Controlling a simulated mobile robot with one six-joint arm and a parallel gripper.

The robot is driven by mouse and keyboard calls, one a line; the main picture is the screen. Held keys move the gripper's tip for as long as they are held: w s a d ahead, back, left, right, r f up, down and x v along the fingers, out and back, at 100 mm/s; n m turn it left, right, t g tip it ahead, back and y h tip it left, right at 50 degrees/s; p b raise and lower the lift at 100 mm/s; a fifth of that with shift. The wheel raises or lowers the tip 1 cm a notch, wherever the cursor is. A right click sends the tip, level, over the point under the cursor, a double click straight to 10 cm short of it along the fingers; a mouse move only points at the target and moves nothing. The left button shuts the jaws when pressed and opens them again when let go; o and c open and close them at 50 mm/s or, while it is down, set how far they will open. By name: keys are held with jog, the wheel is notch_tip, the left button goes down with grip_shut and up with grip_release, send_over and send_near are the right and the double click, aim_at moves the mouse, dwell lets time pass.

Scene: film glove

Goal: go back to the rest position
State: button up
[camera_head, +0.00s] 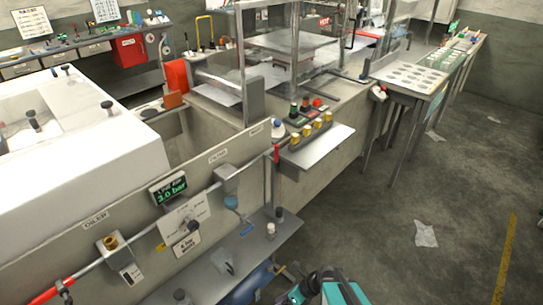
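A teal and black part of my own arm shows at the bottom edge, right of centre, low in front of the machine's side shelf. I see no gripper fingers on it, so my gripper is out of view or hidden below the frame. The task names no other object.
A long machine with a white cover (80,185) fills the left. A pressure display (168,189) and a grey lower shelf (225,262) are on its near side. A side table (410,76) stands right. The grey floor (400,270) is open there, with a paper scrap (426,234).

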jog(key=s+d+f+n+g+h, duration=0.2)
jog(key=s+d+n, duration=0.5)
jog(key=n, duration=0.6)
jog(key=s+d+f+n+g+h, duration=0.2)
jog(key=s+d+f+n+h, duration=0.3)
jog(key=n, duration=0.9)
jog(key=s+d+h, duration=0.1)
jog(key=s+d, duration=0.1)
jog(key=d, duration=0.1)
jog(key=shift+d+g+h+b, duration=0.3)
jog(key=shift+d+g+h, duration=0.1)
